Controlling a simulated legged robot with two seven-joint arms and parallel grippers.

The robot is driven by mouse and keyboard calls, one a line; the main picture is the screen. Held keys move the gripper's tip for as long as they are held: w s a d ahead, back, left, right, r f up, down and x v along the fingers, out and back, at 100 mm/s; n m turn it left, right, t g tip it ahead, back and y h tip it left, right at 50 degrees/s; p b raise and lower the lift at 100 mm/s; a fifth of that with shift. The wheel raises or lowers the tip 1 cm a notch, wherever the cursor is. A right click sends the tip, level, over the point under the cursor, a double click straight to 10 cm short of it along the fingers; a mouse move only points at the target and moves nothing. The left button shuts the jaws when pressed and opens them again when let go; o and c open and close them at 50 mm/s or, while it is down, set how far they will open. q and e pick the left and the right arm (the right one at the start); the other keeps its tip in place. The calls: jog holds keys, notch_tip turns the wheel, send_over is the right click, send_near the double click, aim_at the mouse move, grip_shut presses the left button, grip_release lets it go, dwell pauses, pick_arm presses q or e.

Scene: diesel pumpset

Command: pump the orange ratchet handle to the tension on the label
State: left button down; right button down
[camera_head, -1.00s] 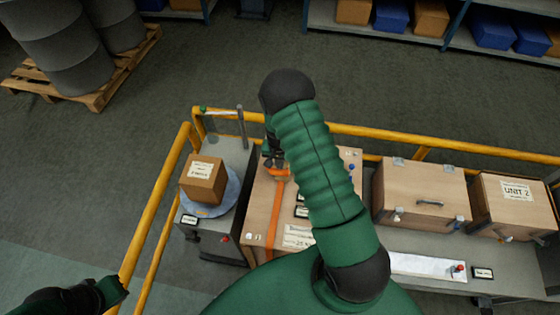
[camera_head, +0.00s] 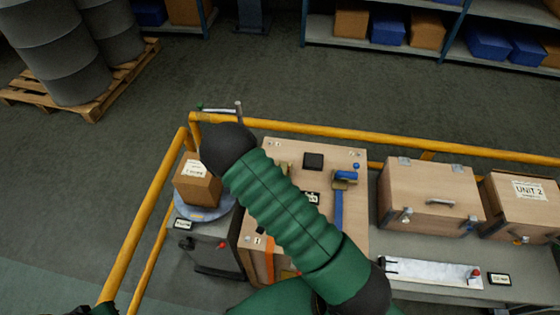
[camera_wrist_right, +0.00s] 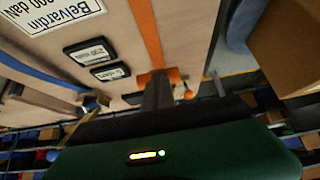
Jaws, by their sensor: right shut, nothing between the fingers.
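The wooden crate (camera_head: 350,235) stands on the bench. The orange strap (camera_head: 269,265) runs down its left part; in the right wrist view the strap (camera_wrist_right: 146,32) leads to the orange ratchet handle (camera_wrist_right: 172,74). In the head view my green right forearm hides this ratchet. My right gripper (camera_wrist_right: 158,84) is shut and empty, its dark fingertips close by the orange handle; contact is unclear. A white label (camera_wrist_right: 48,12) shows upside down, partly cut off, ending in "00 daN". Two small dark-framed plates (camera_wrist_right: 90,52) lie beside the strap, too blurred to read surely. My left gripper is out of view.
A blue ratchet (camera_head: 345,178) with a blue strap is on the crate's right. A small carton (camera_head: 197,183) sits on a round plate at left. Closed wooden boxes (camera_head: 430,195) stand at right. A yellow rail (camera_head: 400,146) edges the bench.

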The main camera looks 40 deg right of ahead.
jog(key=shift+d+f+b, duration=0.1)
jog(key=shift+f+b, duration=0.3)
jog(key=shift+f, duration=0.3)
jog(key=shift+s+f, duration=0.15)
jog(key=shift+a, duration=0.2)
